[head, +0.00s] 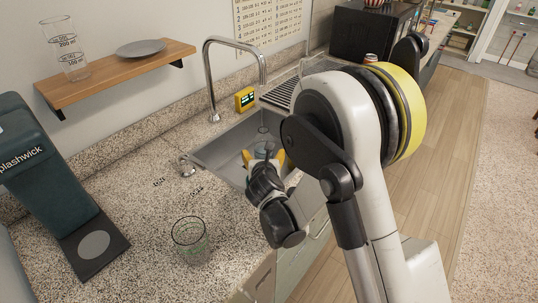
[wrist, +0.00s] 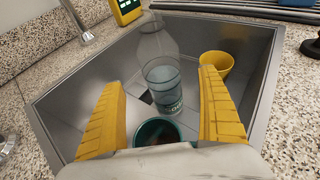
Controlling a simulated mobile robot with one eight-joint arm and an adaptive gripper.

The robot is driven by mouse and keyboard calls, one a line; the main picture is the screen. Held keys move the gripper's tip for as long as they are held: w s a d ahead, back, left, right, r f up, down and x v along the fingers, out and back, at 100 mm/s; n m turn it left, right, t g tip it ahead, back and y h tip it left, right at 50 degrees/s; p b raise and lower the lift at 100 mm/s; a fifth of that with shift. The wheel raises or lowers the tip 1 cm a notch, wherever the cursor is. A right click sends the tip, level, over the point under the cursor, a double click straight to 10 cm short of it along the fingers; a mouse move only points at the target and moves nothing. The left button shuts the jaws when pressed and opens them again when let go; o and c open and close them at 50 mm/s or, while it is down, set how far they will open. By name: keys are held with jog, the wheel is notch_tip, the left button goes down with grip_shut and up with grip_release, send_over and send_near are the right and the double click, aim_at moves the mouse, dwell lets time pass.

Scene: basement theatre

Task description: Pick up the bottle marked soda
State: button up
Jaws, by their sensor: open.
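A clear bottle (wrist: 160,50) with bluish lower part and a printed label stands in the sink (wrist: 60,105) in the wrist view. In the head view my gripper (head: 264,160) reaches down over the sink (head: 222,153), and my arm hides part of the basin.
A teal cup (wrist: 157,132) stands near the bottle, low between the fingers in the wrist view. A yellow cup (wrist: 217,65) is at the right. The faucet (head: 208,85) arches over the sink; a clear glass (head: 190,240) stands on the counter.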

jog(key=b+x, duration=0.2)
jog(key=x, duration=0.5)
jog(key=shift+w+f+b, duration=0.2)
jog(key=shift+w+b, duration=0.15)
jog(key=shift+w, duration=0.05)
jog(key=shift+d+r, duration=0.1)
jog(key=shift+d, duration=0.05)
jog(key=c, duration=1.5)
